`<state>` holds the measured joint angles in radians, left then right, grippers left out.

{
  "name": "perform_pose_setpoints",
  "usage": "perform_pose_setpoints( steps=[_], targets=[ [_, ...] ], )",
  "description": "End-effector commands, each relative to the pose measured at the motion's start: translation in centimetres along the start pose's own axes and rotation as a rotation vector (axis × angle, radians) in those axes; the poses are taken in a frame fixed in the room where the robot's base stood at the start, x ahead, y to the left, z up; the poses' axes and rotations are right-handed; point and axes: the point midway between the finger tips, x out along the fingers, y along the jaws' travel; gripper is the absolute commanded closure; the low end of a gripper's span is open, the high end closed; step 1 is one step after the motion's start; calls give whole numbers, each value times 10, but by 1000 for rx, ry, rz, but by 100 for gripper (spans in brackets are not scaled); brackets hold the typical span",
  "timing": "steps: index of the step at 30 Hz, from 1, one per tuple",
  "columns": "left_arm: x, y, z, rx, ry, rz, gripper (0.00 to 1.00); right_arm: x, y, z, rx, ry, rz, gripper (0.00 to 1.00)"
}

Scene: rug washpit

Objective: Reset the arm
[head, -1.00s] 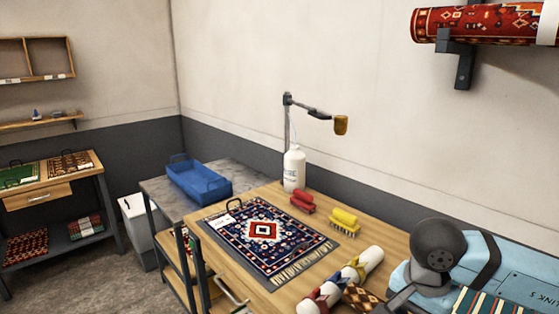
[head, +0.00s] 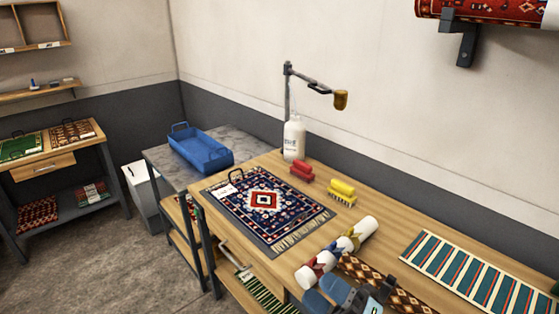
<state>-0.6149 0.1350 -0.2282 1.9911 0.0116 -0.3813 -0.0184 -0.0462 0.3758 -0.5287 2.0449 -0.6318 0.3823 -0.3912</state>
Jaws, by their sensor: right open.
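My right gripper (head: 380,292) is at the bottom edge of the head view, low over the front of the wooden workbench (head: 385,240). It is open, and I see nothing held in it. A patterned brown runner (head: 400,299) lies beside and partly behind it. Part of my right arm is cut off by the frame's lower edge. My left gripper is not in view.
A navy patterned rug (head: 264,208) lies on the bench, with red (head: 302,170) and yellow (head: 341,190) brushes behind it. A white bottle (head: 294,138) stands near a lamp-like arm (head: 318,86). A striped runner (head: 470,272) lies right. A blue tray (head: 203,150) sits on a grey table.

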Motion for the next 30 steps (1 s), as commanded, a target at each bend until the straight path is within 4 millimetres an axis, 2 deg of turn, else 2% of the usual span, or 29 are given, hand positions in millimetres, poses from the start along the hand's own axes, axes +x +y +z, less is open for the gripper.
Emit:
perform_pose_setpoints(
  steps=[3, 5, 6, 9, 12, 15, 18, 20, 30],
  targets=[
    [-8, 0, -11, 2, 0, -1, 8, -48, -34, 28, 369, -364, -35, 46],
    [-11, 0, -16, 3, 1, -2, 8, -80, -57, 36, 551, -545, -51, 46],
    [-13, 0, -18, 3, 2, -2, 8, -104, -73, 38, 670, -664, -60, 46],
    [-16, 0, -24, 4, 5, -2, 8, -164, -110, 30, 932, -929, -77, 46],
    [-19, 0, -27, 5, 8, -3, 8, -210, -136, 13, 1120, -1123, -86, 46],
    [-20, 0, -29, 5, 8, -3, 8, -241, -151, -2, 1238, -1248, -90, 46],
    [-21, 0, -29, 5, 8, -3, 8, -256, -159, -12, 1299, -1312, -91, 46],
    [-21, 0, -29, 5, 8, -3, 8, -260, -161, -14, 1314, -1327, -90, 46],
    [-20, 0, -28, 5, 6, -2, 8, -260, -161, -14, 1314, -1327, -92, 46]
  ],
)
